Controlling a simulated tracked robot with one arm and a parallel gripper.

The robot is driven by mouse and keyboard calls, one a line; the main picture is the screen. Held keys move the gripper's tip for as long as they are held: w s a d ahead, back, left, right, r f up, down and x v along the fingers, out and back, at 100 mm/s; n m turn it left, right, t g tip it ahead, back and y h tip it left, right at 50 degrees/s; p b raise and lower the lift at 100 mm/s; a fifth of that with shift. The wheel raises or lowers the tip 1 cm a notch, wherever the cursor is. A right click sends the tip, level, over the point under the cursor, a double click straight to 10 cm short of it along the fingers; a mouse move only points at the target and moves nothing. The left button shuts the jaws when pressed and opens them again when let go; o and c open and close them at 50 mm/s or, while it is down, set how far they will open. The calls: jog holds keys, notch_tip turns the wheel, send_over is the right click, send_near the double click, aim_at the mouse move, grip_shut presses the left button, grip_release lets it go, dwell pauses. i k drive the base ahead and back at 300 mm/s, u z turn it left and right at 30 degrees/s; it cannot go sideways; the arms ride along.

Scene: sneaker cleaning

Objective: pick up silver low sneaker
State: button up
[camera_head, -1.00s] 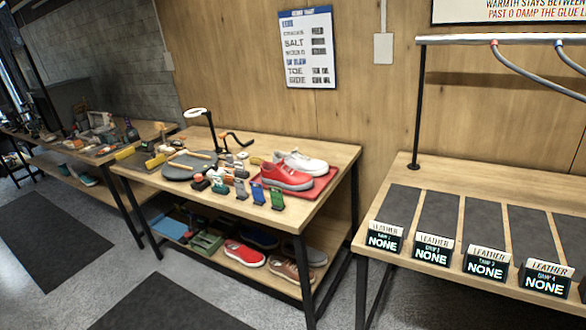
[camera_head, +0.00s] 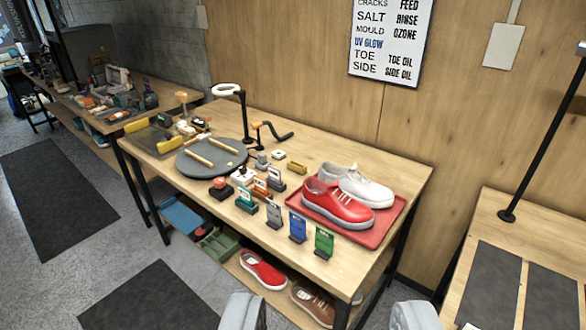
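On the table's right end, a pale white low sneaker (camera_head: 367,189) lies on a red tray (camera_head: 391,219), close behind a red sneaker (camera_head: 338,205). I cannot tell whether the pale one is the silver sneaker. A red shoe (camera_head: 263,269) and a brown shoe (camera_head: 314,301) sit on the lower shelf. A small greyish shoe part (camera_head: 357,298) shows beside the brown one, mostly hidden. My gripper (camera_head: 329,314) shows at the bottom edge, its two grey fingers wide apart with nothing held between them. It is well short of the shoes.
The wooden table (camera_head: 388,162) also bears a round grey mat (camera_head: 212,158), a ring lamp (camera_head: 228,90) and several small coloured holders. A second bench (camera_head: 512,226) with dark pads stands at right. Grey floor with dark mats (camera_head: 150,297) lies at left.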

aim_at(355, 180)
jog(key=u, duration=0.05)
jog(key=i, duration=1.75)
jog(key=z, duration=0.45)
